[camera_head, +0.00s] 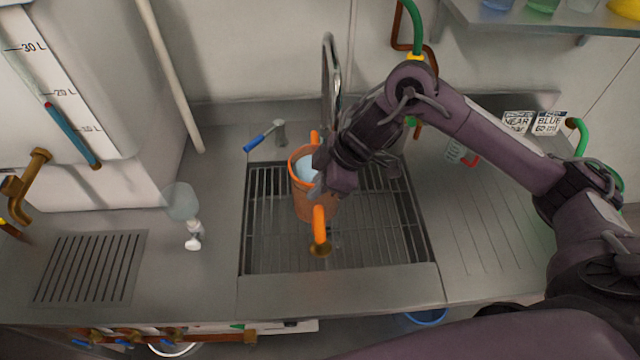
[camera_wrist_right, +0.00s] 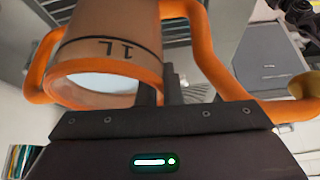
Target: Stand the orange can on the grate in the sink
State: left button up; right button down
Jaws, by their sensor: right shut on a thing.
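The orange can (camera_head: 303,202) is over the grate (camera_head: 372,225) in the sink, roughly upright, with pale blue inside its mouth. Its orange spout ends in a brass-coloured tip at the front. My right gripper (camera_head: 322,178) comes from the right and is shut on the can at its rim side. The right wrist view shows the can (camera_wrist_right: 112,48) with a "1L" mark, an orange rim and handle, and the dark fingers (camera_wrist_right: 160,88) at its wall. The can's base is hard to make out, so I cannot tell whether it touches the grate. My left gripper is out of view.
A metal faucet (camera_head: 330,75) rises behind the can. A clear glass piece (camera_head: 181,202) stands on the left counter. The right drainboard (camera_head: 475,225) is mostly clear. A shelf (camera_head: 540,18) overhangs the back right.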

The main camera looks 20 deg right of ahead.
aim_at(316, 206)
notch_tip(316, 206, down, 3)
jog(key=shift+s+f+p, duration=0.1)
jog(key=shift+p, duration=0.2)
notch_tip(316, 206, down, 3)
jog(key=shift+f+p, duration=0.2)
jog(key=shift+p, duration=0.1)
jog(key=shift+f, duration=0.3)
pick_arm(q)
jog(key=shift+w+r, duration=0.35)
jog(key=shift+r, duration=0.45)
pick_arm(e)
jog(key=shift+f, duration=0.1)
jog(key=c, duration=1.6)
grip_release()
jog(key=shift+f, duration=0.15)
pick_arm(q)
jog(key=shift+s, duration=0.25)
pick_arm(e)
jog(key=shift+d, duration=0.1)
jog(key=shift+d+r, duration=0.2)
jog(key=shift+r, duration=0.25)
pick_arm(q)
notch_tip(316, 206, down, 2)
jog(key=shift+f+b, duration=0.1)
jog(key=shift+b, duration=0.9)
pick_arm(e)
jog(key=v, duration=1.1)
jog(key=shift+s, duration=0.25)
